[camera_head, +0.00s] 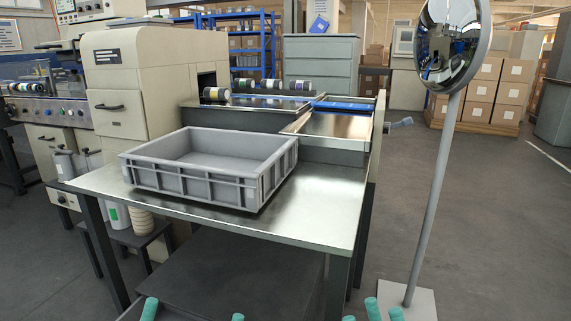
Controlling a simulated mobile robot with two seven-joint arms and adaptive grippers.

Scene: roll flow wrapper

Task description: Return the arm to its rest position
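Only teal fingertips of my grippers show, cut off by the bottom edge of the head view. Two tips of my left gripper (194,313) stand wide apart with nothing visible between them. The tips of my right gripper (372,311) are closer together but still apart, and no held object shows. The rest of both hands and both arms is out of view. Both grippers show in front of and below the metal table (318,205), clear of its top.
An empty-looking grey crate (225,190) sits on the table. Wrapped rolls (217,94) lie on the machine's outfeed (250,112) behind it. A mirror (452,45) on a pole (435,190) stands at right. The table's right part is bare.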

